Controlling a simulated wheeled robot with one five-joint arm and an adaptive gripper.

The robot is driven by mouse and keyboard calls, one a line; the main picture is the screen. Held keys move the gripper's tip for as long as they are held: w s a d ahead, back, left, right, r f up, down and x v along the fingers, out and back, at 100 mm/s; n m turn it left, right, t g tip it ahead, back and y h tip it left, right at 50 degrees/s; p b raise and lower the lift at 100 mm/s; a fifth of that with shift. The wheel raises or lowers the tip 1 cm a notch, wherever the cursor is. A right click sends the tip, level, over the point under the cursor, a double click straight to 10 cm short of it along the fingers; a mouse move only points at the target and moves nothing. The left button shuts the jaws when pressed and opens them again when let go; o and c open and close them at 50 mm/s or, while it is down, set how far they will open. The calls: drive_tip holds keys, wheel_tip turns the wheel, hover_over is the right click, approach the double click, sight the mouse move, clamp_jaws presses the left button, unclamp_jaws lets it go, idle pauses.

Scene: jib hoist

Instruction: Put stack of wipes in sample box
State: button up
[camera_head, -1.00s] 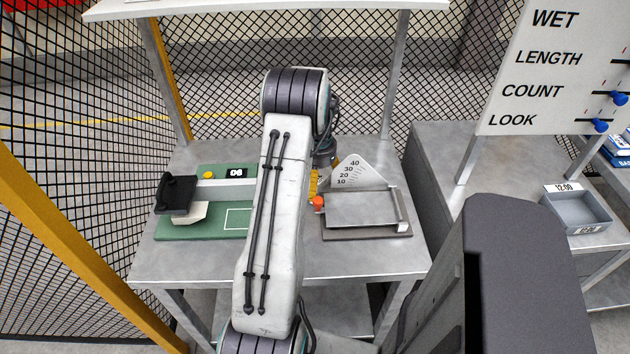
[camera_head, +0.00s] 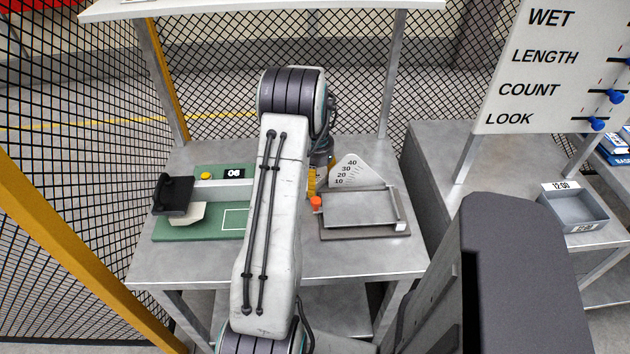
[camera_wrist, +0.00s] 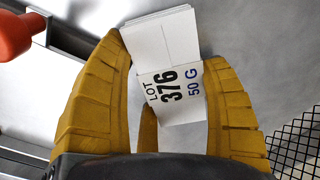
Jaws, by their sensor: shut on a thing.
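In the wrist view, my gripper (camera_wrist: 165,52) has its yellow fingers on either side of a stack of white wipes (camera_wrist: 178,95). The stack carries a printed label reading "LOT 376 50 G", and its layered edge shows at the top. In the head view my arm hides most of the gripper and the stack; a bit of yellow finger (camera_head: 311,182) shows beside the arm. An open grey box (camera_head: 575,212) with a "12:00" tag, seemingly the sample box, stands on the right-hand table. It looks empty.
A green-based device (camera_head: 205,228) with a black handle sits left of my arm. A tilted metal plate device (camera_head: 360,208) with an orange knob and a numbered scale sits right. A WET/LENGTH/COUNT/LOOK board (camera_head: 545,70) stands above the right table. Wire mesh surrounds the back and left.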

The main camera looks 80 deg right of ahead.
drive_tip(key=shift+r, duration=0.75)
wheel_tip(320, 180, up, 2)
drive_tip(key=shift+r, duration=0.2)
drive_tip(key=s+a+r, duration=0.1)
drive_tip(key=s+r, duration=0.1)
drive_tip(key=s, duration=0.1)
drive_tip(key=s+a+r, duration=0.1)
drive_tip(key=s+r, duration=0.1)
drive_tip(key=s, duration=0.2)
drive_tip(key=s+a+r, duration=0.1)
drive_tip(key=s+r, duration=0.1)
drive_tip(key=s, duration=0.2)
drive_tip(key=shift+a+r+b, duration=0.25)
drive_tip(key=shift+r+b, duration=0.15)
drive_tip(key=shift+a, duration=0.1)
